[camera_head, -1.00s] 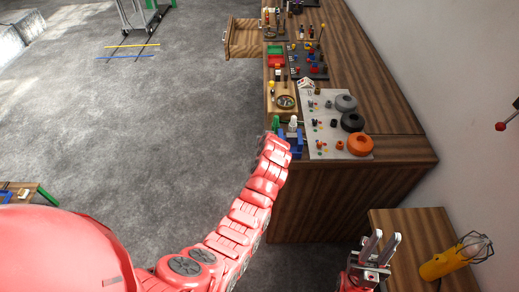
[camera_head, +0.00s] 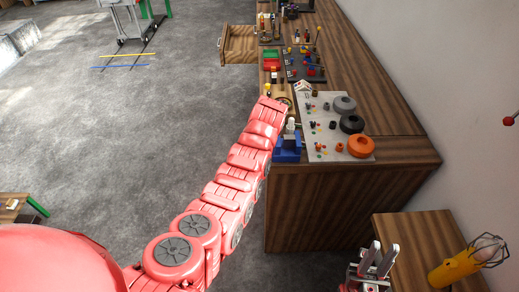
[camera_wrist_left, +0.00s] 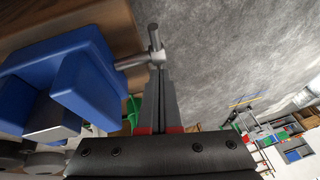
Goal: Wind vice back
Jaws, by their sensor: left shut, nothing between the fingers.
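The blue vice (camera_head: 287,150) sits at the near left corner of the long wooden bench. In the left wrist view the vice (camera_wrist_left: 88,78) fills the left side, and its grey screw with a crossbar handle (camera_wrist_left: 153,37) sticks out to the right. My left gripper (camera_wrist_left: 161,72) is shut and empty, its fingertips right by the handle; I cannot tell whether they touch it. In the head view my red left arm hides that gripper. My right gripper (camera_head: 378,258) is open and empty, low at the right beside a small wooden table.
A grey board (camera_head: 325,125) with grey, black and orange rings lies beside the vice on the bench (camera_head: 390,120). An open drawer (camera_head: 238,45) juts out at the far left. A yellow lamp (camera_head: 456,266) lies on the small table (camera_head: 415,232).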

